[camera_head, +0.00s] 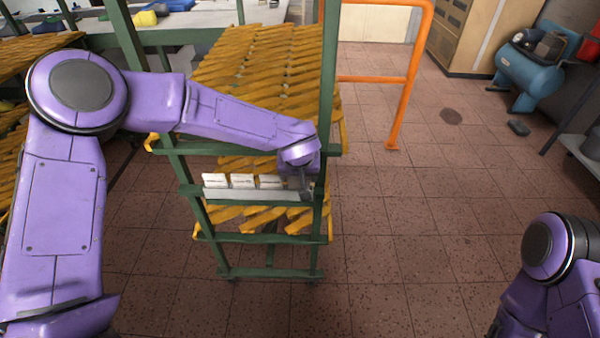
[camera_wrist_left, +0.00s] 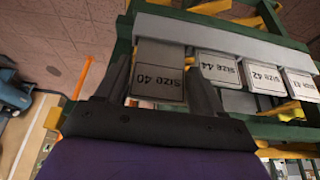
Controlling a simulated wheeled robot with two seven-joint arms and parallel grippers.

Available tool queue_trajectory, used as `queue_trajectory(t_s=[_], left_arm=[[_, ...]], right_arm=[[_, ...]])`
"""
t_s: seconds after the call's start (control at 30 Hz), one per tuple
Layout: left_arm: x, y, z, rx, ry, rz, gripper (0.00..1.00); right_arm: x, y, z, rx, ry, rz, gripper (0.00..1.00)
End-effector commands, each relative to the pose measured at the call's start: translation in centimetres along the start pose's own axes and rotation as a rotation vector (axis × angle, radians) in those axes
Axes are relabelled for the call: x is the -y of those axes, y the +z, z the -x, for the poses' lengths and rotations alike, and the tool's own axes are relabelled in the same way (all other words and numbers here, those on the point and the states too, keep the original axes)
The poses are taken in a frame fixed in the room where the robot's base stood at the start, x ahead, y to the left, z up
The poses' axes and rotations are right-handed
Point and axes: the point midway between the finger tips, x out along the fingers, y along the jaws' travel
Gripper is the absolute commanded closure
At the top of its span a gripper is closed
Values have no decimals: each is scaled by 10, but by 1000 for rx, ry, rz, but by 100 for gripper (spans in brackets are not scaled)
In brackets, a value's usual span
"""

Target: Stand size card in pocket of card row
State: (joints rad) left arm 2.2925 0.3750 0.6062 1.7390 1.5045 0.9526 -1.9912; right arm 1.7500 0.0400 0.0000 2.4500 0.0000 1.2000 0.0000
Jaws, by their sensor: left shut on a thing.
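The size 40 card (camera_wrist_left: 157,78) is between the fingers of my left gripper (camera_wrist_left: 160,72), which is shut on it. In the left wrist view its far end meets the pale grey card row (camera_wrist_left: 215,35); I cannot tell whether that end is inside the pocket or in front of it. In the head view my left gripper (camera_head: 299,184) is at the right end of the card row (camera_head: 250,195), and the held card is hard to make out. Cards for size 44 (camera_wrist_left: 219,69), size 42 (camera_wrist_left: 264,78) and another size (camera_wrist_left: 299,82) stand in the row.
The row is fixed across a green rack frame (camera_head: 270,240) that holds many yellow shoe lasts (camera_head: 260,60). A green post stands close to my left gripper. An orange rail (camera_head: 400,100) is behind to the right.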

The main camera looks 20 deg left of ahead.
Motion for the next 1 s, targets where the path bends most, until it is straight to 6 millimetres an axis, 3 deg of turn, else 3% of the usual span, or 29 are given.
queue_trajectory(t_s=[1.0], left_arm=[[0,5,-13,0,0,0,61]], right_arm=[[0,-1,3,0,0,0,57]])
